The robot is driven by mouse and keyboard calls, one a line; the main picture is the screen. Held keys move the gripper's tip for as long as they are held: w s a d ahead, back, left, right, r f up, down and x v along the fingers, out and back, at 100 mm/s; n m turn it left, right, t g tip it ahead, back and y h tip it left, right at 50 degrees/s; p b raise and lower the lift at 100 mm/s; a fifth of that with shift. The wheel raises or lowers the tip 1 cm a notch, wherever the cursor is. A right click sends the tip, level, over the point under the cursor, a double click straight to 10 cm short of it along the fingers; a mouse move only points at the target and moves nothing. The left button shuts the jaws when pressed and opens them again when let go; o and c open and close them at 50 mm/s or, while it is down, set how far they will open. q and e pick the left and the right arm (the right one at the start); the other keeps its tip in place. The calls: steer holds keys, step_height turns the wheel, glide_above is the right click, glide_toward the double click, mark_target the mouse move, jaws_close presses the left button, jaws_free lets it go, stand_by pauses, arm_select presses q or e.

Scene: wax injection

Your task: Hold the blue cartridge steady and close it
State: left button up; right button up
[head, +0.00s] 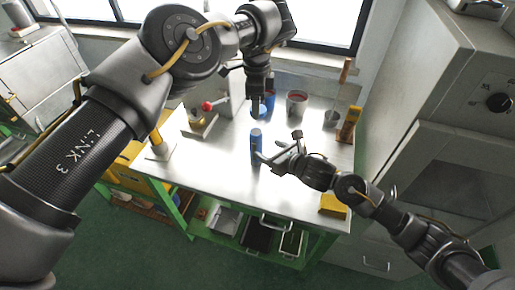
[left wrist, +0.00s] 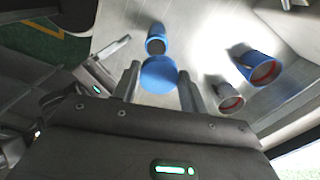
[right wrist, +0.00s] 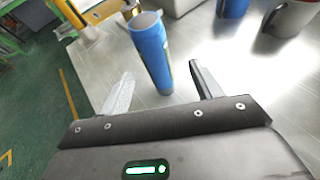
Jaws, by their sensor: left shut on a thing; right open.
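The blue cartridge (head: 255,147) stands upright on the metal table, its pale top showing in the right wrist view (right wrist: 153,55). My left gripper (head: 256,98) is above and behind it, shut on a round blue cap (left wrist: 158,76); the cap also shows under the fingers in the head view (head: 257,111). In the left wrist view, the cartridge (left wrist: 155,46) is beyond the cap, apart from it. My right gripper (head: 268,152) is low at the cartridge's right. Its fingers (right wrist: 163,90) are open, with the cartridge between or just ahead of them; contact cannot be told.
A blue cup with red inside (left wrist: 260,67) and a grey mug with red inside (head: 297,104) stand behind. A red-knobbed device (head: 203,117) is at left. A yellow block (head: 333,206) lies at the front right. Tabletop around the cartridge is clear.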

mark_target(261, 146)
arm_select(q)
steer(key=shift+s+a+r, duration=0.2)
steer(key=shift+s, duration=0.2)
steer(key=shift+s+a+r, duration=0.15)
steer(key=shift+s, duration=0.25)
arm_select(e)
steer(key=shift+s+a+r, duration=0.35)
steer(key=shift+s, duration=0.15)
arm_select(q)
steer(key=shift+w+f, duration=0.4)
steer(key=shift+w, duration=0.2)
arm_select(e)
steer(key=x, duration=0.6)
steer(key=shift+w+d+f, duration=0.2)
steer(key=shift+w+d, duration=0.05)
arm_select(q)
steer(key=shift+s+r, duration=0.2)
steer(key=shift+s, duration=0.1)
arm_select(e)
steer(key=shift+w+a+f, duration=0.15)
steer(key=shift+w+a, duration=0.15)
steer(key=shift+a, duration=0.2)
steer(key=shift+w+a+f, duration=0.1)
steer(key=shift+w, duration=0.05)
arm_select(q)
steer(key=shift+w+f, duration=0.15)
steer(key=shift+w, duration=0.05)
arm_select(e)
steer(key=shift+w+f, duration=0.15)
steer(key=shift+w, duration=0.1)
